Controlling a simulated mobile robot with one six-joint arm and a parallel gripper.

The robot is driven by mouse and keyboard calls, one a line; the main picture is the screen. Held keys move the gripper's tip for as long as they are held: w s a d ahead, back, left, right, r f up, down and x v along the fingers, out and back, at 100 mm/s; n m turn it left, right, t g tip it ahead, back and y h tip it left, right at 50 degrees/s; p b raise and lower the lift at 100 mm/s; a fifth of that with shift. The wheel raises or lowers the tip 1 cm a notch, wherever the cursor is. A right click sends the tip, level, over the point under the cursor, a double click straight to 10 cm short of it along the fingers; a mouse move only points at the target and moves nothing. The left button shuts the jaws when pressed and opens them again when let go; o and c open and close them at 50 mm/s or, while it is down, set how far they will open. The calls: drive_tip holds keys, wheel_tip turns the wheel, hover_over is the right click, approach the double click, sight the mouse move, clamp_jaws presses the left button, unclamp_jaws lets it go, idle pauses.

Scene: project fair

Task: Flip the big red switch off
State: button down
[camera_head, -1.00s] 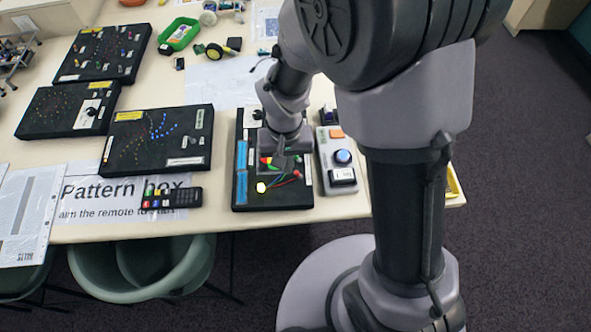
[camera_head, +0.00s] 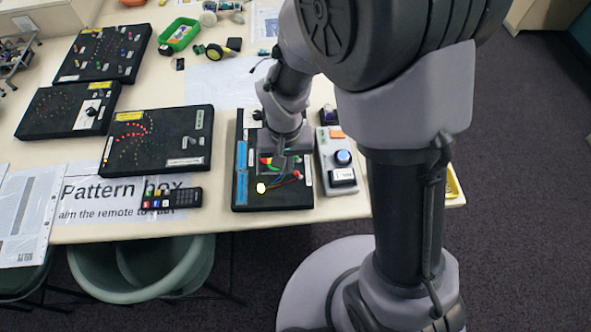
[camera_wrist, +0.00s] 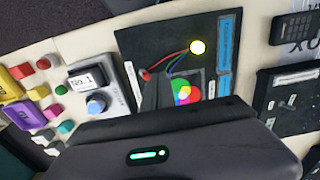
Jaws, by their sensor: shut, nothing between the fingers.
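A small red part (camera_head: 297,174), which looks like the red switch, sits at the right side of a black board (camera_head: 243,203). It also shows in the wrist view (camera_wrist: 146,75), beside red and blue wires; its lever position is too small to tell. A round bulb (camera_head: 261,188) on the same board glows pale yellow, also in the wrist view (camera_wrist: 197,47). My gripper (camera_head: 280,164) is shut and empty, low over the board, just left of the red part in the head view. Whether it touches anything I cannot tell. The wrist and fingers hide part of the board.
A grey box with a blue button (camera_head: 343,157) stands close at the right. A black board with lights (camera_head: 155,165) is at the left, and a remote (camera_head: 172,198) lies in front of it. Coloured blocks (camera_wrist: 22,92) show in the wrist view. The table's front edge is near.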

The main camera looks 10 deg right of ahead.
sight(294, 173)
drive_tip(key=shift+f, duration=0.1)
idle(0.5)
drive_tip(key=shift+f+b, duration=1.85)
drive_tip(key=shift+f, duration=0.05)
drive_tip(key=shift+d, duration=0.8)
drive_tip(key=shift+r, duration=0.1)
wheel_tip(294, 173, up, 7)
drive_tip(key=p, duration=0.5)
drive_tip(key=shift+a, duration=0.3)
